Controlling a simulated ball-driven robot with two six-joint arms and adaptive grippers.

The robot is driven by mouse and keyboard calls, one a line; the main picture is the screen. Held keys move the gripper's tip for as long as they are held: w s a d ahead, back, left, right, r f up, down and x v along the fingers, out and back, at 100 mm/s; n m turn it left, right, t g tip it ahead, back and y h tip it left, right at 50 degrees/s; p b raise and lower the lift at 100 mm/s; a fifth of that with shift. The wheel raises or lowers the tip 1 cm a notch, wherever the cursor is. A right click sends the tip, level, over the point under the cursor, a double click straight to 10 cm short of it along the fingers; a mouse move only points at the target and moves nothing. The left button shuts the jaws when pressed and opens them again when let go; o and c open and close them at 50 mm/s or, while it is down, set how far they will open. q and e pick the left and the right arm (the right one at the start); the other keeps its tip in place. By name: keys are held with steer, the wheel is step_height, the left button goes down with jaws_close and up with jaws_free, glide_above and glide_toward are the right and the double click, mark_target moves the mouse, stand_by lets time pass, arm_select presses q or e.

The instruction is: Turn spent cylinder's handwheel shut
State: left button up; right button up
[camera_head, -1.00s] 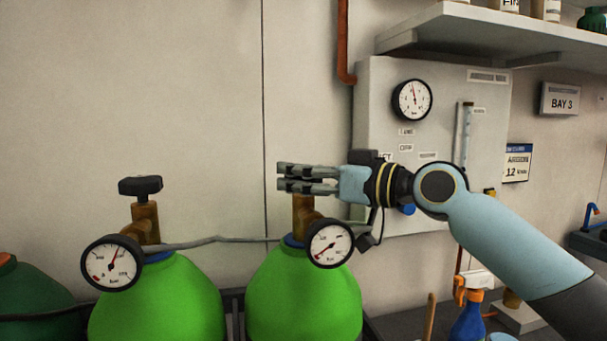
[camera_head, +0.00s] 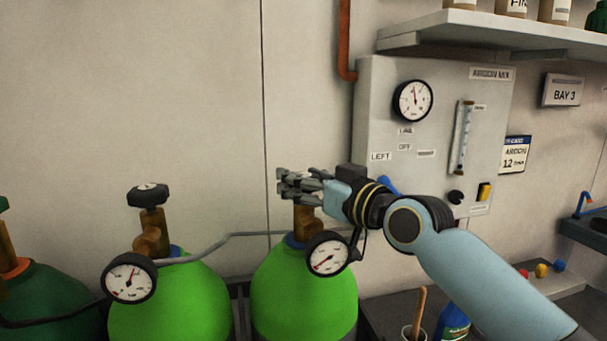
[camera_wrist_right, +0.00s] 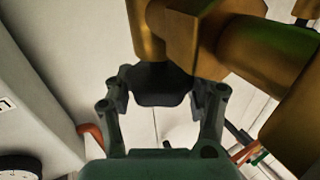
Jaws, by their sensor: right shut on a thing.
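Two bright green cylinders stand against the wall in the head view, the left one (camera_head: 170,310) and the right one (camera_head: 305,300). My right gripper (camera_head: 298,186) is at the top of the right cylinder's brass valve (camera_head: 303,222). It is shut on that valve's black handwheel (camera_wrist_right: 160,84), which sits between both fingers in the right wrist view; the fingers hide it in the head view. The right cylinder's gauge (camera_head: 328,255) has its needle toward the lower left. The left cylinder's black handwheel (camera_head: 148,195) is free, and its gauge (camera_head: 129,277) needle points up. My left gripper is out of view.
A grey hose (camera_head: 228,236) runs between the two valves. A dark green cylinder (camera_head: 40,290) stands at far left. A grey panel (camera_head: 435,130) with a gauge and flowmeter is behind my right arm, under a shelf (camera_head: 480,30). A blue bottle (camera_head: 453,321) stands lower right.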

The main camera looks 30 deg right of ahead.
steer(key=o, duration=1.2)
steer(key=v, duration=1.2)
steer(key=shift+s, duration=0.1)
